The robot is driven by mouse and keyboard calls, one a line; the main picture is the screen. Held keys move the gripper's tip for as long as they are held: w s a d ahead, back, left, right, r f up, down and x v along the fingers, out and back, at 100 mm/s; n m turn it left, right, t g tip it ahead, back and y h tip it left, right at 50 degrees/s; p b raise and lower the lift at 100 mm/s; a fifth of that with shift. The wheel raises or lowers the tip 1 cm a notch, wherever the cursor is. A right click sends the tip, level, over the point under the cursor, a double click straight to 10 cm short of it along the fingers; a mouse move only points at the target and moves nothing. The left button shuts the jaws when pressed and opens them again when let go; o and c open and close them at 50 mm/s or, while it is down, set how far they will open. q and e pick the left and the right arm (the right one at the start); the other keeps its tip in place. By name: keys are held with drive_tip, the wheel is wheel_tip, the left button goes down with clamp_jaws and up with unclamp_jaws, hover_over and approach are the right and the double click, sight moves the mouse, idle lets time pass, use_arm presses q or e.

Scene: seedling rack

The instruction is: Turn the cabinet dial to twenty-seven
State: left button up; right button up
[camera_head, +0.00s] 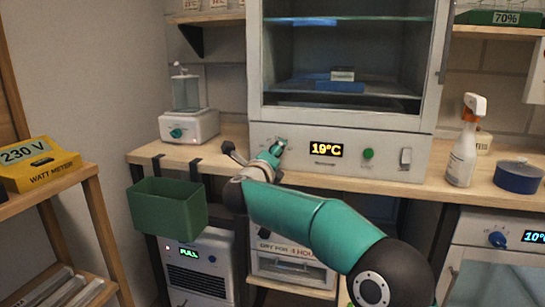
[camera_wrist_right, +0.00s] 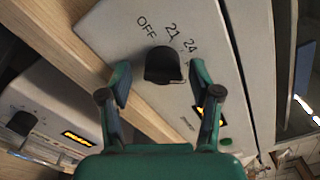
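The cabinet (camera_head: 384,169) stands on the wooden bench, and its orange display (camera_head: 326,149) reads 19°C. Its dial is a black knob (camera_wrist_right: 162,66) on the pale panel in the right wrist view, with OFF, 21 and 24 printed around it. A small light mark shows on the knob's lower right edge. No 27 can be read, as a finger covers part of the panel. My right gripper (camera_wrist_right: 160,76) is open, with its green fingertips on either side of the knob and gaps visible. My left gripper is out of view.
A green button (camera_head: 368,154) and a white switch (camera_head: 405,158) sit right of the display. A small dispenser (camera_head: 188,122) stands left of the cabinet, above a green bin (camera_head: 167,207).

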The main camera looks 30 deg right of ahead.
drive_tip(key=v, duration=1.2)
drive_tip(key=shift+d, duration=0.1)
